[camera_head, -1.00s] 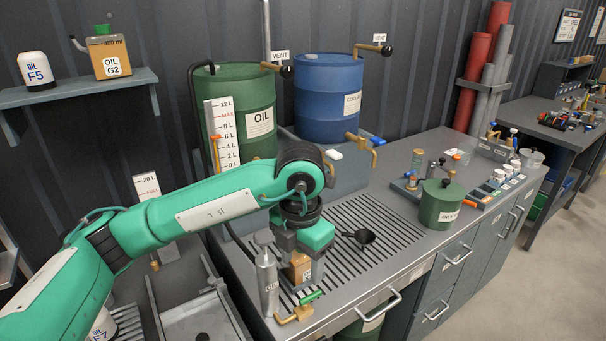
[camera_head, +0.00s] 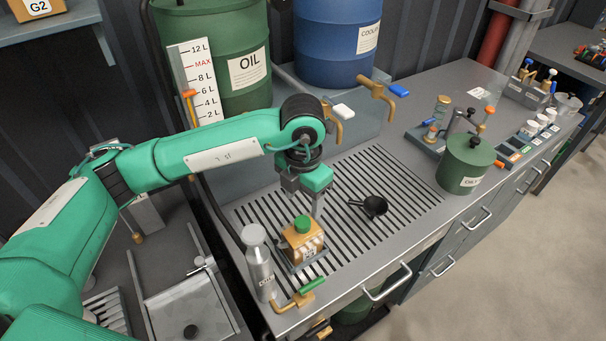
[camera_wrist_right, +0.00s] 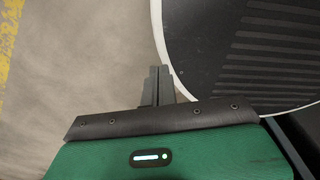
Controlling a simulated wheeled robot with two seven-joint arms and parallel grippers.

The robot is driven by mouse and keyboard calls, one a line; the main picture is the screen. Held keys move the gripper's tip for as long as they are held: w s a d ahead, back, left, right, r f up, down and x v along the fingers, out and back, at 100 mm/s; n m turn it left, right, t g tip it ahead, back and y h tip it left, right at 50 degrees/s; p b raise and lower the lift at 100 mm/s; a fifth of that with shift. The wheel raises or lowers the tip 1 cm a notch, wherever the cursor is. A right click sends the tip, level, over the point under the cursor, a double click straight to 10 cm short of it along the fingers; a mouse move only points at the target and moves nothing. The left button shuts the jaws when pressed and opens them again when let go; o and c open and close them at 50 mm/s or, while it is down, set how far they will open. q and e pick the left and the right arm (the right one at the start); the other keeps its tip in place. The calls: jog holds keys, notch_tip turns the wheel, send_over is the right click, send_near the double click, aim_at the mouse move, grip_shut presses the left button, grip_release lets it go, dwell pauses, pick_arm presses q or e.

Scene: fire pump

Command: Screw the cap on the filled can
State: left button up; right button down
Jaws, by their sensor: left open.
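The filled can (camera_head: 304,247) is a small tan and brown can with a label, standing upright near the front left of the slotted drain grate. Its green cap (camera_head: 303,223) sits on top of it; whether the thread is tight cannot be told. My left gripper (camera_head: 308,205) is open and empty, pointing down just above and behind the cap, apart from it as far as I can see. In the right wrist view, my right gripper (camera_wrist_right: 160,72) has its fingers together with nothing between them, over the floor.
A grey bottle (camera_head: 259,262) stands close to the can's left. A brass tap with a green handle (camera_head: 300,294) is in front. A black funnel (camera_head: 371,205) lies on the grate (camera_head: 400,190). A green canister (camera_head: 466,165) stands to the right.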

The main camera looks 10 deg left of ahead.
aim_at(303, 221)
pick_arm(q)
notch_tip(303, 221, down, 6)
jog(key=shift+r+p, duration=0.15)
jog(key=shift+p, duration=0.55)
jog(key=shift+f, duration=0.75)
pick_arm(e)
jog(key=shift+w+a+r, duration=0.25)
jog(key=shift+a+r, duration=0.1)
jog(key=shift+r, duration=0.2)
jog(key=shift+w+a+r, duration=0.2)
jog(key=shift+a+r, duration=0.1)
jog(key=shift+r, duration=0.2)
pick_arm(q)
jog(key=shift+c, duration=0.5)
jog(key=c, duration=0.7)
jog(key=shift+c, duration=0.6)
pick_arm(e)
jog(key=shift+w+d, duration=0.15)
jog(key=shift+d, duration=0.3)
pick_arm(q)
jog(key=shift+c, duration=0.3)
